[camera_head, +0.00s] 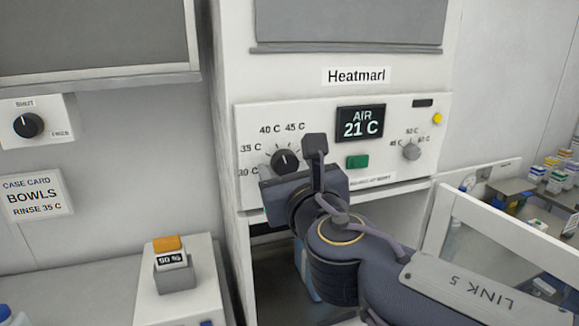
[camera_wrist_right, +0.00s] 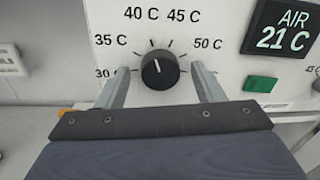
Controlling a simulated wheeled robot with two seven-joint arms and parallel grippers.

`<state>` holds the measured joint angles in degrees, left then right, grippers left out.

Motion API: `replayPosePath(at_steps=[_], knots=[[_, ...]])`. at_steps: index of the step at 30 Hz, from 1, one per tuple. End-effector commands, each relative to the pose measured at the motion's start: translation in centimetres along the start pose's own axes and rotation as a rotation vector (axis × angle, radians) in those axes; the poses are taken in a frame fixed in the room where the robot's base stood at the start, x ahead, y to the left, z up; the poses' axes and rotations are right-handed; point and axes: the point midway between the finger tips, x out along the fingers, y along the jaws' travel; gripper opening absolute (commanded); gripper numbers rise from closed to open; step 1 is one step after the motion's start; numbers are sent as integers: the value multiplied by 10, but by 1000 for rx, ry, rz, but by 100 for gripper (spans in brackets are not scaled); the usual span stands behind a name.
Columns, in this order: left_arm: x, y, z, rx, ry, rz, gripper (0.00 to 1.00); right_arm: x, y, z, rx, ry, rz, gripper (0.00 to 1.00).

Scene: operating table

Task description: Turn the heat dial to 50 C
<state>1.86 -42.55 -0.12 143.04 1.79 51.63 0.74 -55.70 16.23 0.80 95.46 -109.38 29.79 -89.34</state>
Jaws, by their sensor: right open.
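The heat dial (camera_head: 285,161) is a round black knob on the white Heatmarl panel, ringed by marks from 30 C up. In the wrist view the dial (camera_wrist_right: 160,71) shows a white pointer line aimed nearly straight up, slightly left, toward the 40 C side. The 50 C label (camera_wrist_right: 208,44) is at its upper right. My right gripper (camera_wrist_right: 160,68) is open, one finger on each side of the dial, with visible gaps to it. In the head view my right gripper (camera_head: 302,180) covers the dial's lower right side. My left gripper is not in view.
A display (camera_head: 360,123) reads AIR 21 C, above a green button (camera_head: 357,161). A smaller grey knob (camera_head: 411,152) is to the right. A card (camera_head: 33,195) reads BOWLS, RINSE 35 C. A white-framed panel (camera_head: 500,250) stands at the lower right.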

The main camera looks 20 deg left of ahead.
Motion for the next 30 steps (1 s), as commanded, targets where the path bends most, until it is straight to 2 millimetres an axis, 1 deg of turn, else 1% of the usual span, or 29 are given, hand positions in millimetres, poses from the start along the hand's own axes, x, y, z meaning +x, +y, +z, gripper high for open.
replayPosePath(at_steps=[6, 7, 17, 24, 30], knots=[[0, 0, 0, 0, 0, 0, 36, 1, 0, 0, 0, 0, 0, 61], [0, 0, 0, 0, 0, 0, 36, 1, 0, 0, 0, 0, 0, 60], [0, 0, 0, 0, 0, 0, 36, 0, 0, 0, 1, 0, 0, 17], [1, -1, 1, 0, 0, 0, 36, 0, 0, -1, 20, 2, 0, 17], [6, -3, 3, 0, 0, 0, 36, 0, 0, -1, 102, 7, 1, 17]])
